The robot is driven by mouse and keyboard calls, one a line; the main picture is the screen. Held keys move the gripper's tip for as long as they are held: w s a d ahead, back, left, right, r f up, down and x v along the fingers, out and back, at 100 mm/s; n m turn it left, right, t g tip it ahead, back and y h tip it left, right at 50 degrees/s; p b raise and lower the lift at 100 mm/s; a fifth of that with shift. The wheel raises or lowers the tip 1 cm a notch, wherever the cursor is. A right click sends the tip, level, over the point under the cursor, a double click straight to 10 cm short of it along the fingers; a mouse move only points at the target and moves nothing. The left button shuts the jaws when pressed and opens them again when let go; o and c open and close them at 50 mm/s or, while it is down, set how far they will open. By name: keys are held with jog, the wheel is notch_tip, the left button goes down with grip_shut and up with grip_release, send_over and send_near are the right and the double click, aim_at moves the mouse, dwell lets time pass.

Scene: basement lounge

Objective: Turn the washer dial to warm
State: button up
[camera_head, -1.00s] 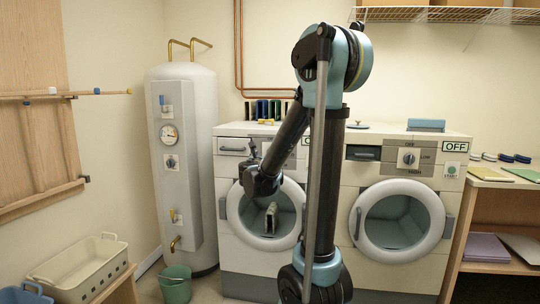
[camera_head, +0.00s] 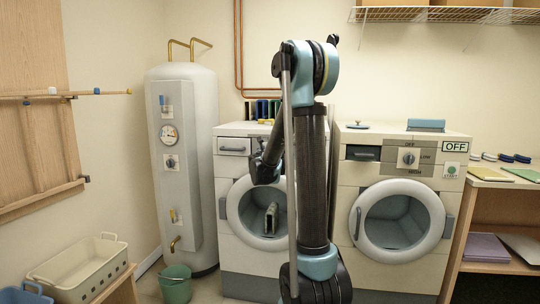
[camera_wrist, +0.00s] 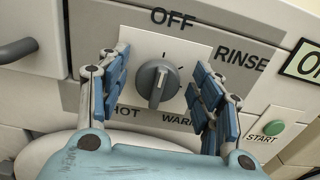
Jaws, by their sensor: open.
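The washer dial (camera_wrist: 157,84) is a round grey knob with a raised grip bar, set in a white plate on a grey panel. The labels OFF, RINSE, WARM and HOT surround it. The bar is nearly upright, its upper end toward OFF. My gripper (camera_wrist: 159,68) is open, with one blue-padded finger on each side of the dial and visible gaps between. WARM is partly covered by the right finger. In the head view my arm hides the dial and the gripper's fingers, in front of the left machine, the washer (camera_head: 233,190).
A green START button (camera_wrist: 273,128) and an OFF display (camera_wrist: 305,62) are right of the dial. A second machine (camera_head: 350,205) with its own dial (camera_head: 408,157) stands to the right. A water heater (camera_head: 190,105) and a green bucket (camera_head: 175,286) stand left.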

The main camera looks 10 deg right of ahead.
jog(key=c, duration=1)
